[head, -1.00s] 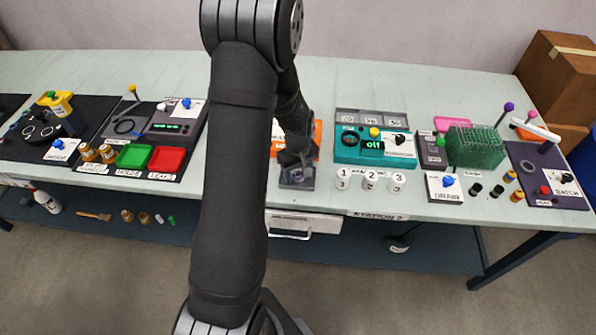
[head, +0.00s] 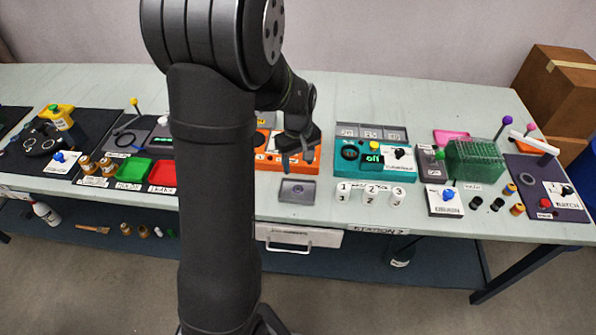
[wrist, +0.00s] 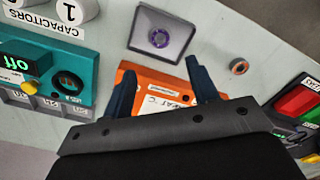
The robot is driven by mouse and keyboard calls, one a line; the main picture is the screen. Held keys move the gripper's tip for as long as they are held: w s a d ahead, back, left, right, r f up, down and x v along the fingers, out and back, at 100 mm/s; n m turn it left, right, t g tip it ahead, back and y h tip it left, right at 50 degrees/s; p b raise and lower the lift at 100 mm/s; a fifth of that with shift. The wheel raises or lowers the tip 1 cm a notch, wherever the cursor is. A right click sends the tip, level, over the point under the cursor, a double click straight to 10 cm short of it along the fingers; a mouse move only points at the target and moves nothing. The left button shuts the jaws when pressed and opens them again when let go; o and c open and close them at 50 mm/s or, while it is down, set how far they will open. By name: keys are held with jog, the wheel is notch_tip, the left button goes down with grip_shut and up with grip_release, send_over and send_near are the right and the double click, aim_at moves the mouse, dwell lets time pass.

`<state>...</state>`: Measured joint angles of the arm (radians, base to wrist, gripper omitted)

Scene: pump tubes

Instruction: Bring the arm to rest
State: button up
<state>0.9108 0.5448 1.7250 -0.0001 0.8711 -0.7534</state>
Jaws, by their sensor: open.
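My gripper (head: 298,158) is open, with nothing between its fingers. In the head view it hangs over the front part of the orange device (head: 270,158). In the wrist view the two dark fingers of my gripper (wrist: 157,75) are spread apart over the orange device (wrist: 160,97). A grey tray (head: 284,197) lies in front of it near the table's front edge, apart from the fingers. My arm hides part of the table's middle.
A teal device (head: 348,172) stands right of the gripper, with white numbered cups (head: 371,194) in front. A green rack (head: 475,160) is further right. Green (head: 133,170) and red (head: 162,173) trays lie left of my arm. A small ring (wrist: 238,66) lies beside the grey tray.

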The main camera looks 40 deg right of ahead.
aim_at(298, 187)
jog(key=shift+r, duration=0.55)
notch_tip(298, 187, down, 12)
jog(key=shift+f, duration=0.25)
jog(key=shift+r, duration=1.4)
jog(key=shift+f, duration=0.1)
